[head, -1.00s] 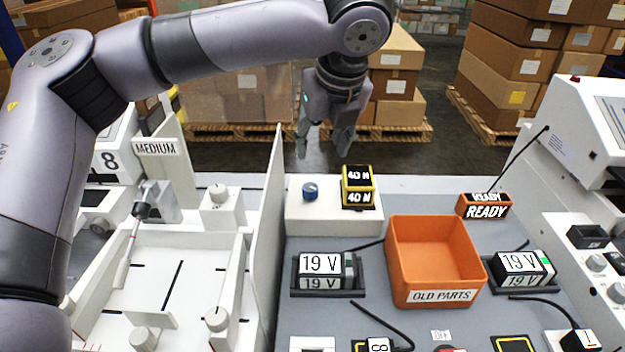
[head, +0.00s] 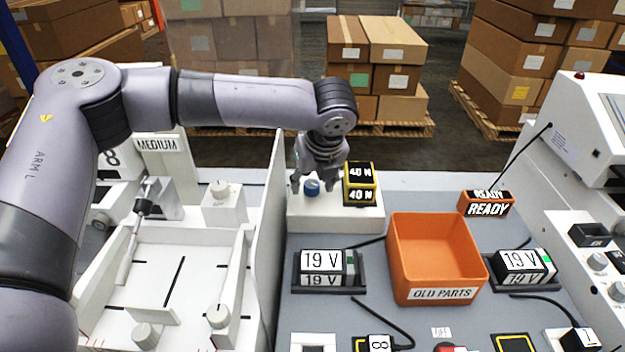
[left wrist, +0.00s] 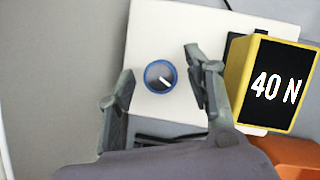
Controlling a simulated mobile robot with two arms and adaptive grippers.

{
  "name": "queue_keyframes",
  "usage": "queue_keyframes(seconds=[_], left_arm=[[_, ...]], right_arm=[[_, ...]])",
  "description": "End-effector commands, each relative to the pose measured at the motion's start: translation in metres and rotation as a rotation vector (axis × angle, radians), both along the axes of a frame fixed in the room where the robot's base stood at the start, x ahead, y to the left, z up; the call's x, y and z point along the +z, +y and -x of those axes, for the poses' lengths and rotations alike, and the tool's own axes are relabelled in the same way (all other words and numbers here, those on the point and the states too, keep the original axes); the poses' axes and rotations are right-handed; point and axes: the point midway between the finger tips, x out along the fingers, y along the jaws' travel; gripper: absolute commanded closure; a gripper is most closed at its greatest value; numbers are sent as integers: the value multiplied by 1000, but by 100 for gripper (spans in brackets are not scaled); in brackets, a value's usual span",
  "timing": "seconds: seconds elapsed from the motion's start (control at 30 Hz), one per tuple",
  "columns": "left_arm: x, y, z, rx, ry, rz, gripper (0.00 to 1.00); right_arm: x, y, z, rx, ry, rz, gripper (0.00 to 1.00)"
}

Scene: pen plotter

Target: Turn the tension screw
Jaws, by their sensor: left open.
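The tension screw is a blue knob (head: 312,187) on a white block (head: 300,218). In the left wrist view the knob (left wrist: 160,76) has a grey top with a white pointer mark toward the lower right. My left gripper (head: 315,184) is open, its fingers on either side of the knob in the head view. In the left wrist view my left gripper (left wrist: 160,95) has the knob between and slightly beyond its fingertips, with gaps on both sides. A black and yellow display (head: 360,184) reading 40 N stands right of the knob. My right gripper is not in view.
The 40 N display (left wrist: 275,85) stands close beside the right finger. A tall white panel (head: 268,235) stands left of the block. An orange OLD PARTS bin (head: 435,258), two 19 V units and a READY sign (head: 487,204) are to the right.

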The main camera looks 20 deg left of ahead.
Motion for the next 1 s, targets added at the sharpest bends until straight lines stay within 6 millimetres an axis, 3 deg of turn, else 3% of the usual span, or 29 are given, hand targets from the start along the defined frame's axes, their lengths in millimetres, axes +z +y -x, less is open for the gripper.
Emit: queue_keyframes(seconds=[0.13, 0.83, 1.0], left_arm=[[0, 0, 0, 0, 0, 0, 54], [1, 0, 0, 0, 0, 0, 100], [2, 0, 0, 9, 0, 0, 100]], right_arm=[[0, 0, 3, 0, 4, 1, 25], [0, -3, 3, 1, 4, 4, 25], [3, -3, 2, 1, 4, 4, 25]])
